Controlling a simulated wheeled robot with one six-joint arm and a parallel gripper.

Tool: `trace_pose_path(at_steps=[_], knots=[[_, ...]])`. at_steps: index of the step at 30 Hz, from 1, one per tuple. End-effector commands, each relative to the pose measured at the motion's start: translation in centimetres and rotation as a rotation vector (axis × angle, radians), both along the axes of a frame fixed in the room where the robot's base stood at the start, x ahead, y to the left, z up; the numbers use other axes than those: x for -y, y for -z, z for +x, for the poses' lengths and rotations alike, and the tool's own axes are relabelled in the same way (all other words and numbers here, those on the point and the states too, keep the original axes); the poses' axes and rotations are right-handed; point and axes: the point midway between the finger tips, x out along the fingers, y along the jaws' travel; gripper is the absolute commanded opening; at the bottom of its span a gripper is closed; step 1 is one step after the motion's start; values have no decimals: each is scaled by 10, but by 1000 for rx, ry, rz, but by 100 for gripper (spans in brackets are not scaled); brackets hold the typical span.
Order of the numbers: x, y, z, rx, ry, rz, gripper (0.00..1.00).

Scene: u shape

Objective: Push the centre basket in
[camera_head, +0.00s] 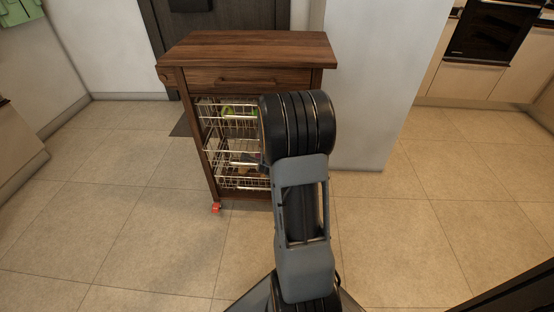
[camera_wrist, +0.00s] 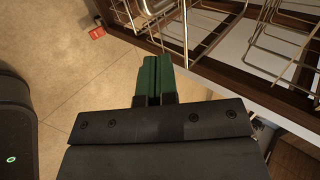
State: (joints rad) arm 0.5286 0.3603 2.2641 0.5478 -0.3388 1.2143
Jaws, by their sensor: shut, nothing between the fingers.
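A wooden cart (camera_head: 250,48) holds wire baskets stacked under its drawer (camera_head: 240,79). The centre basket (camera_head: 222,147) sits between the top basket (camera_head: 212,112) and the bottom basket (camera_head: 232,183). Its right part is hidden behind my arm, so I cannot tell how far out it stands. In the wrist view my gripper (camera_wrist: 158,60) has its green fingertips together and empty. Wire baskets (camera_wrist: 250,45) lie to the right of the fingertips; I cannot tell which is which. The fingertips appear apart from the wires.
A red caster brake (camera_head: 216,207) is at the cart's lower left corner, also seen in the wrist view (camera_wrist: 97,32). A white wall (camera_head: 370,90) stands right of the cart. Tiled floor (camera_head: 130,220) is clear to the left and right. Kitchen cabinets (camera_head: 470,85) are at the far right.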

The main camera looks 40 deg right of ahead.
Motion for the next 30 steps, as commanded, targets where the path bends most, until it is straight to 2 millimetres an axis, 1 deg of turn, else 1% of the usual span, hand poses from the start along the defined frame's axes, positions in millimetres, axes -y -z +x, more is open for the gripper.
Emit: trace_pose_path(at_steps=[1,6,9,13,18,30], knots=[[6,13,5,-3,1,2,0],[22,33,22,-1,-1,0,0],[30,41,31,0,-1,0,0],[42,37,44,0,-2,-1,0],[51,36,53,-1,-2,0,0],[55,36,57,-2,-4,0,0]])
